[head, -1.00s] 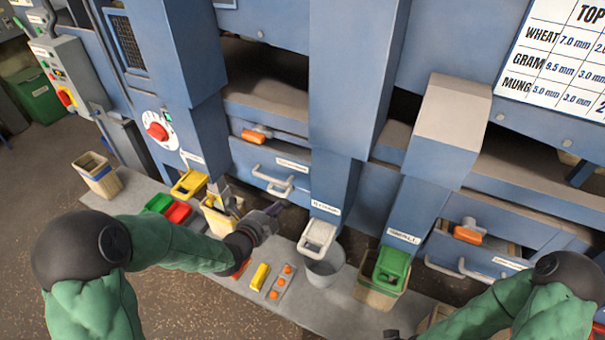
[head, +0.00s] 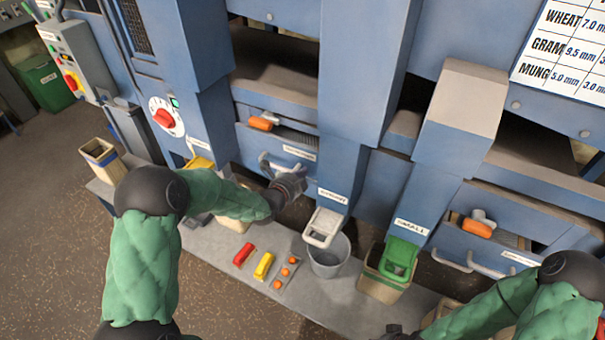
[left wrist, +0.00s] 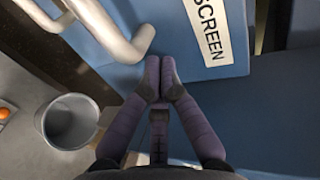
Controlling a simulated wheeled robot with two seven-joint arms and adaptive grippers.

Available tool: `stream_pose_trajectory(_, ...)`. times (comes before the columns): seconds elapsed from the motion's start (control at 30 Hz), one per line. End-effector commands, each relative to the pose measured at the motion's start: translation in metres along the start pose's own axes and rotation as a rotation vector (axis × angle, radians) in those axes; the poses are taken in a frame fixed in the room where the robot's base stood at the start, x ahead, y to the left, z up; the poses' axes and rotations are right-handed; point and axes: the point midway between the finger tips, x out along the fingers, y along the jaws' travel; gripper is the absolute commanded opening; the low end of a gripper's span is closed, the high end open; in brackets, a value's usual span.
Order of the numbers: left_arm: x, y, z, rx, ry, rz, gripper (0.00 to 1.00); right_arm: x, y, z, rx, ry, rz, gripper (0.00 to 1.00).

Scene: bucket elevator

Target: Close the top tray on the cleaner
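A blue tray front (head: 262,150) with a white bar handle and a label stands low on the cleaner, left of centre in the head view. The left wrist view shows its blue face (left wrist: 190,40), the label ending in "SCREEN" and the white handle (left wrist: 105,30). My left gripper (head: 300,174) is at this front, right of the handle. Its fingertips (left wrist: 160,68) are together with nothing seen between them, at the blue face below the label. Contact is unclear. Another handled tray (head: 490,245) is at the right. My right gripper (head: 398,334) barely shows at the bottom edge.
Spouts hang over a grey bucket (head: 328,262) and a bin (head: 380,285) under a green spout. An orange-handled knob (head: 262,122) sits above the left tray. A red block (head: 243,254), yellow block (head: 263,266) and orange-buttoned strip (head: 286,272) lie on the grey ledge.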

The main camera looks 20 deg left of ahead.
Motion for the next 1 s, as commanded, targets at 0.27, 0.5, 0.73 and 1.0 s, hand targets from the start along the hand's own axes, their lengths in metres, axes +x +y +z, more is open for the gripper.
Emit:
stream_pose_trajectory(0.27,0.005,-0.003,0.001,0.000,-0.001,-0.001,0.00,0.001,0.000,0.000,0.000,0.000,0.000,0.40)
stream_pose_trajectory(0.5,0.008,-0.003,0.001,0.000,-0.001,-0.002,0.00,0.003,0.001,0.000,0.000,0.000,0.000,0.40)
stream_pose_trajectory(0.73,0.042,-0.009,0.000,0.002,0.000,-0.004,0.00,0.025,0.009,-0.001,0.000,0.000,0.000,0.40)
stream_pose_trajectory(1.0,0.072,-0.022,0.000,0.000,0.000,-0.002,0.00,0.039,0.014,-0.002,0.000,0.000,0.000,0.40)
